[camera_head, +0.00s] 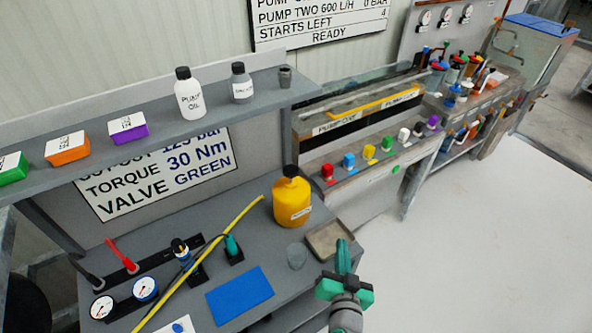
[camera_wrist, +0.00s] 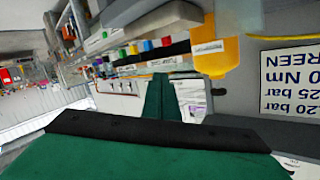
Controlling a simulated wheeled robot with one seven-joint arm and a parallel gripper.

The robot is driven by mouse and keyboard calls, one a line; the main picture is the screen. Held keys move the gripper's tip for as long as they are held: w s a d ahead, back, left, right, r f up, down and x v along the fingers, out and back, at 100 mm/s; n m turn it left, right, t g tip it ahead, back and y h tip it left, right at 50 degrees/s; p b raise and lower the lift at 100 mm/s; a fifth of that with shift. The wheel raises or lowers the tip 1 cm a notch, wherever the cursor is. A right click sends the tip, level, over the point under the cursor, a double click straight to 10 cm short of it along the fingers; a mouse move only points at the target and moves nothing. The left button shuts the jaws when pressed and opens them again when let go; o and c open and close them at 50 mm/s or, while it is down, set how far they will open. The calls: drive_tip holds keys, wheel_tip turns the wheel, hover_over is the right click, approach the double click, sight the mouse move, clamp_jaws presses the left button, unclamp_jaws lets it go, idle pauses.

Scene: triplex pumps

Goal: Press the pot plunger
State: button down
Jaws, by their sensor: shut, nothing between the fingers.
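The yellow pot (camera_head: 292,204) stands upright near the back right of the grey bench, with a black plunger cap (camera_head: 290,171) on top. My gripper (camera_head: 343,257), with green fingers, is shut and empty. It is in front and to the right of the pot, over the bench's right edge, and apart from the pot. In the wrist view the shut fingers (camera_wrist: 163,95) point away from the camera. The yellow pot (camera_wrist: 217,58) shows there at the upper right, beside the fingers.
A shallow tray (camera_head: 320,246) lies right of the pot, partly behind my gripper. A yellow hose (camera_head: 215,258) runs left of the pot. A shelf (camera_head: 215,118) with bottles overhangs the bench's back. A blue mat (camera_head: 240,295) lies in front. Floor at right is clear.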

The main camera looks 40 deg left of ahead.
drive_tip(key=w+a+r+n+g+y, duration=0.1)
drive_tip(key=a+r+n+g+y, duration=0.2)
drive_tip(key=r, duration=0.6)
drive_tip(key=w+a+r+n+g+y, duration=0.2)
drive_tip(key=a+r+n+g, duration=0.3)
drive_tip(key=a+r+n, duration=0.3)
drive_tip(key=shift+r+n+y, duration=0.3)
drive_tip(key=shift+r+y, duration=0.1)
drive_tip(key=shift+r, duration=0.5)
drive_tip(key=shift+w, duration=0.15)
hover_over(291, 171)
drive_tip(key=d, duration=0.2)
wheel_tip(291, 171, down, 2)
drive_tip(key=f, duration=0.1)
drive_tip(key=shift+s+d+f, duration=0.1)
drive_tip(key=shift+s+f, duration=0.1)
drive_tip(key=shift+f, duration=0.65)
drive_tip(key=shift+s+f, duration=0.15)
drive_tip(key=shift+f, duration=0.7)
